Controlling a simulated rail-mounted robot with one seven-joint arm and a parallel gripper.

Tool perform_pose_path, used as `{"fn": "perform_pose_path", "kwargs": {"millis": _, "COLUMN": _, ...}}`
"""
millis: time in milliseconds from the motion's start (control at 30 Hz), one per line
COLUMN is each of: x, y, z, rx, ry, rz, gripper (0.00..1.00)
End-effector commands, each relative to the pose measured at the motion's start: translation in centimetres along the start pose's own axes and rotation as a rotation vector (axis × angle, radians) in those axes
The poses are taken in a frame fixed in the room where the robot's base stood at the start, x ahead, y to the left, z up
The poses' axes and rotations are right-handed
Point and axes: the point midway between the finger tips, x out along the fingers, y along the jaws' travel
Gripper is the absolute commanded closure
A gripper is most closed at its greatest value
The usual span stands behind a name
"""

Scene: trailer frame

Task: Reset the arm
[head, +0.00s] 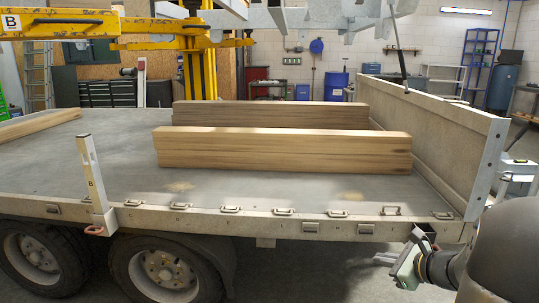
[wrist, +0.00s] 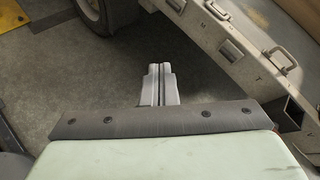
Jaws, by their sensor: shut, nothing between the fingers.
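My gripper (head: 384,259) is at the lower right of the head view, beside the near edge of the trailer bed and below its top. In the wrist view its two fingers (wrist: 158,84) are together, with nothing between them. The wrist view shows them over the grey floor. My arm reaches in from the right edge of the head view.
The trailer bed (head: 100,160) carries two wooden beams (head: 280,150) (head: 270,115) and another at the far left (head: 40,123). A white post (head: 92,180) stands on its near edge. The headboard (head: 440,125) rises at right. Wheels (head: 165,270) are below. Open floor (wrist: 75,90) lies under my fingers.

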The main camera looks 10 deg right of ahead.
Motion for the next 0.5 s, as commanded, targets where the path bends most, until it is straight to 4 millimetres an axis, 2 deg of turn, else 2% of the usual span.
{"fn": "perform_pose_path", "kwargs": {"millis": 33, "x": -0.4, "y": 2.2, "z": 4.6, "rx": -0.115, "ry": 0.008, "rz": 0.1, "gripper": 1.0}}
{"fn": "perform_pose_path", "kwargs": {"millis": 133, "x": -0.9, "y": 7.8, "z": 10.1, "rx": -0.375, "ry": 0.028, "rz": 0.306, "gripper": 1.0}}
{"fn": "perform_pose_path", "kwargs": {"millis": 200, "x": -2.3, "y": 11.9, "z": 13.5, "rx": -0.583, "ry": 0.036, "rz": 0.46, "gripper": 1.0}}
{"fn": "perform_pose_path", "kwargs": {"millis": 267, "x": -4.1, "y": 15.3, "z": 16.2, "rx": -0.784, "ry": 0.035, "rz": 0.597, "gripper": 1.0}}
{"fn": "perform_pose_path", "kwargs": {"millis": 300, "x": -5.7, "y": 17.5, "z": 17.8, "rx": -0.932, "ry": 0.031, "rz": 0.693, "gripper": 1.0}}
{"fn": "perform_pose_path", "kwargs": {"millis": 400, "x": -10.3, "y": 21.6, "z": 20.7, "rx": -1.315, "ry": 0.012, "rz": 0.921, "gripper": 1.0}}
{"fn": "perform_pose_path", "kwargs": {"millis": 500, "x": -14.2, "y": 23.6, "z": 22.2, "rx": -1.653, "ry": -0.012, "rz": 1.096, "gripper": 1.0}}
